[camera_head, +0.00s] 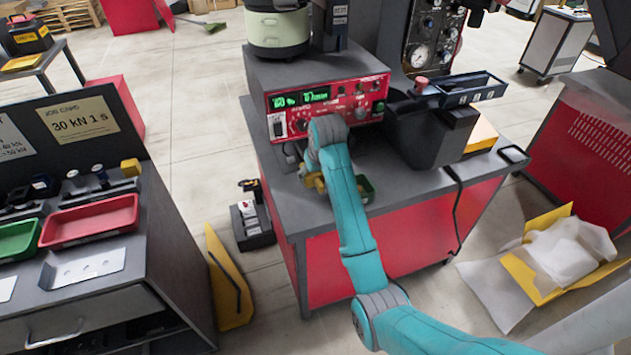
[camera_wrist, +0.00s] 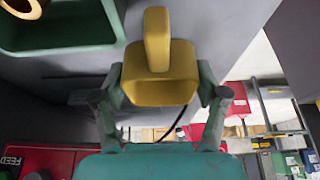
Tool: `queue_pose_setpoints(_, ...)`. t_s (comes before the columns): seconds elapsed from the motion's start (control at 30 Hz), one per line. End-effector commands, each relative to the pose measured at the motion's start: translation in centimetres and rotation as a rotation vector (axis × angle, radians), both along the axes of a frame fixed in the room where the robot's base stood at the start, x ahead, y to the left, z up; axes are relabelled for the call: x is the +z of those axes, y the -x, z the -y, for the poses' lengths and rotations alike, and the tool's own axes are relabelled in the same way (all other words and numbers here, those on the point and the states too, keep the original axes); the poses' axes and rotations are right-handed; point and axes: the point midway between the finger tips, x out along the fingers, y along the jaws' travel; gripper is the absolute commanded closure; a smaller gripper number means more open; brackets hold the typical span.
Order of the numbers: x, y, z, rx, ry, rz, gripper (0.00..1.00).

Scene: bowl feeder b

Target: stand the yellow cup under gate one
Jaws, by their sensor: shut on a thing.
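The yellow cup (camera_wrist: 160,92) fills the middle of the wrist view, with its handle (camera_wrist: 157,38) toward the top of the picture. My gripper (camera_wrist: 160,80) is shut on it, with one finger on each side. In the head view my arm hides most of the gripper; a bit of yellow, seemingly the cup (camera_head: 314,183), shows low in front of the red control panel (camera_head: 328,105). I cannot tell whether the cup touches the bench. Gate one cannot be made out for certain.
A green tray (camera_wrist: 62,44) with a copper-coloured ring (camera_wrist: 24,7) is beside the cup; part of it shows in the head view (camera_head: 367,189).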

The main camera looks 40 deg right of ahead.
Motion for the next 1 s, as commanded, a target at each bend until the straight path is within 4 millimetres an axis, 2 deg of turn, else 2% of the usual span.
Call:
queue_pose_setpoints(0.27, -3.3, 0.0, 0.0, 0.0, 0.0, -0.001, 0.7)
queue_pose_setpoints(0.63, -3.7, 0.0, 0.0, 0.0, 0.0, -0.001, 0.7)
queue_pose_setpoints(0.67, -3.7, 0.0, 0.0, 0.0, -0.001, -0.002, 0.2)
queue_pose_setpoints(0.73, -3.6, 0.0, 0.0, 0.0, -0.001, -0.002, 0.03)
queue_pose_setpoints(1.0, -3.6, 0.0, 0.0, 0.0, 0.0, -0.001, 0.03)
